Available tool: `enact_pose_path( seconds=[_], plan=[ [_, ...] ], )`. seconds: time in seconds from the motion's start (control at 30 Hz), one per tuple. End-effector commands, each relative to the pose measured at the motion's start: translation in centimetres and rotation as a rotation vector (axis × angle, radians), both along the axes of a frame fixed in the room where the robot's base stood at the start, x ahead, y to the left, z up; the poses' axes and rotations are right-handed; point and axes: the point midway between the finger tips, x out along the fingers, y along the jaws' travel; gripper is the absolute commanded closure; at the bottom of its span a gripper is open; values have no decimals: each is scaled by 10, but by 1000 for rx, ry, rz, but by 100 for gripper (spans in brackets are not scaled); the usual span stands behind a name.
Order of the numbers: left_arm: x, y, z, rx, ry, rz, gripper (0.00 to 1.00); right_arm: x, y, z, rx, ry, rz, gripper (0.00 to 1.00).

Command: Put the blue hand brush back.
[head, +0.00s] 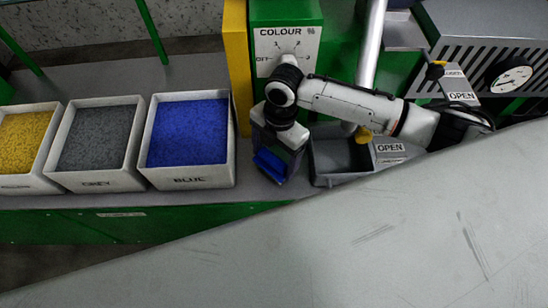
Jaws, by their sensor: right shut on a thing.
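My right gripper (275,158) points down at the counter's front edge, between the bin marked BLUE and a grey tray. It is shut on a blue thing, which I take to be the blue hand brush (269,164). Only a small blue part shows below and between the jaws; the gripper hides the rest. I cannot tell whether it touches the counter. My left gripper is not in view.
White bins of yellow (24,140), grey (93,138) and blue granules (188,132) stand at left. A green COLOUR % dial box (287,45) is behind my gripper. The grey tray (333,160) is to its right. A scuffed grey surface (330,245) fills the front.

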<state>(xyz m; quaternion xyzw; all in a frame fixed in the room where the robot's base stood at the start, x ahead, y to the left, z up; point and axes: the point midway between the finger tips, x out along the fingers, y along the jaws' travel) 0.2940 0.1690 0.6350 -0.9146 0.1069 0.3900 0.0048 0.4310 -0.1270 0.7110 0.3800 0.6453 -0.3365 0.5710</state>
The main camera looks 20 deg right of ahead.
Motion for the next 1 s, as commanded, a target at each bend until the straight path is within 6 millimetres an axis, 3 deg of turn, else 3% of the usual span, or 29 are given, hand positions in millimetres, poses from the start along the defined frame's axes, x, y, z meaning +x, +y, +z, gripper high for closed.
enact_pose_path(
  seconds=[0.13,0.5,0.53,0.63,1.0],
  plan=[
    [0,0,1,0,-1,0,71,3,-1,-15,-2,-1,-1,40],
    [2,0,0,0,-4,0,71,4,-1,-19,0,-1,1,40],
    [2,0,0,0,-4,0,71,4,-1,-20,0,-1,1,21],
    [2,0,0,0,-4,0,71,4,-1,-19,0,-1,1,4],
    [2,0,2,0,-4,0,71,4,-2,-14,-1,-3,1,4]
  ],
)
